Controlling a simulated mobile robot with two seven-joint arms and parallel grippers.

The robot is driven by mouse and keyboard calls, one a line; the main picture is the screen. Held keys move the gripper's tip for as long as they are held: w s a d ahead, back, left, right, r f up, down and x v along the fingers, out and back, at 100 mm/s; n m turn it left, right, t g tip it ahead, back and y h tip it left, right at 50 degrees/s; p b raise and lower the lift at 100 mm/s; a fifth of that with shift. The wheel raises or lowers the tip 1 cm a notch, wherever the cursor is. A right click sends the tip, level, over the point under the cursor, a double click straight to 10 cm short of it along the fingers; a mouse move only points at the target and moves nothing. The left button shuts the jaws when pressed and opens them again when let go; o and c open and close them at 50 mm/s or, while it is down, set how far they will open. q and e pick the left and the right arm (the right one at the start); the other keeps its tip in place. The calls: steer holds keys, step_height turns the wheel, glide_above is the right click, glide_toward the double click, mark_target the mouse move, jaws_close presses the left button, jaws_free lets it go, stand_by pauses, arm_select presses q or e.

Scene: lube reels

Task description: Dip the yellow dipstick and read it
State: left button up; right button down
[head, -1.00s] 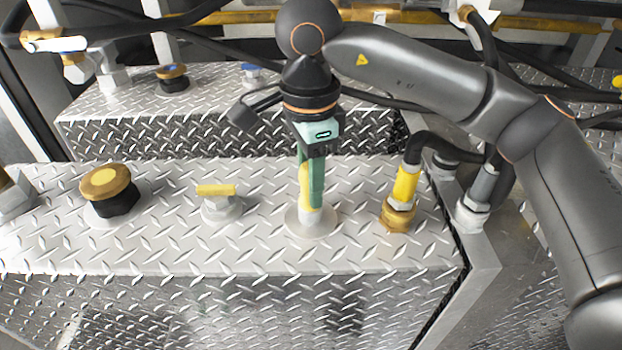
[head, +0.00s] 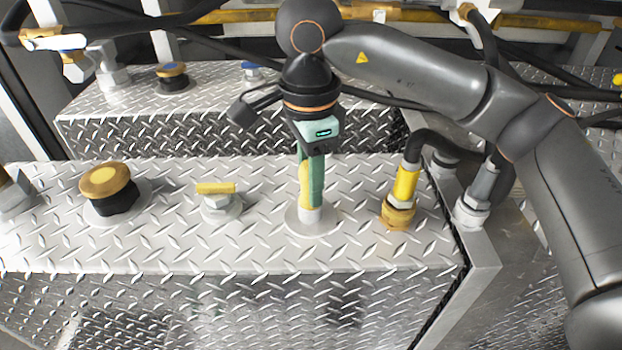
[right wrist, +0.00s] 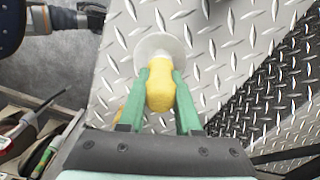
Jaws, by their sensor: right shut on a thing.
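The yellow dipstick (head: 305,186) stands upright in a pale round collar (head: 312,219) on top of the near tread-plate box. My right gripper (head: 311,200) points down from above, with its green fingers shut on the dipstick's yellow handle. In the right wrist view the yellow handle (right wrist: 160,93) sits between the two green fingertips (right wrist: 160,72), just in front of the round collar (right wrist: 150,48). The handle is low at the collar; the rod is hidden. My left gripper is in neither view.
A yellow T-handled fitting (head: 217,190) and a brass-topped cap (head: 104,181) stand to the left on the box. A yellow-sleeved hose fitting (head: 404,184) stands close on the right. Behind is a second tread-plate box (head: 215,102) with black hoses above.

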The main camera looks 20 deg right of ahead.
steer(key=shift+r, duration=0.25)
step_height(320, 180, up, 3)
steer(key=shift+f+p, duration=0.2)
steer(key=shift+p, duration=1.05)
step_height(320, 180, up, 9)
steer(key=p, duration=0.7)
steer(key=shift+r, duration=0.1)
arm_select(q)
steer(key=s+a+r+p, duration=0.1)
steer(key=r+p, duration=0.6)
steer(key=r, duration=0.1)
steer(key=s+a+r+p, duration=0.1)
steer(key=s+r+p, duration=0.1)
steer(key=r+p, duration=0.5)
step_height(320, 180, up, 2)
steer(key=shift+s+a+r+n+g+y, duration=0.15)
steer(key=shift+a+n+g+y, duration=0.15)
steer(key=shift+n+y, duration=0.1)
arm_select(e)
step_height(320, 180, up, 17)
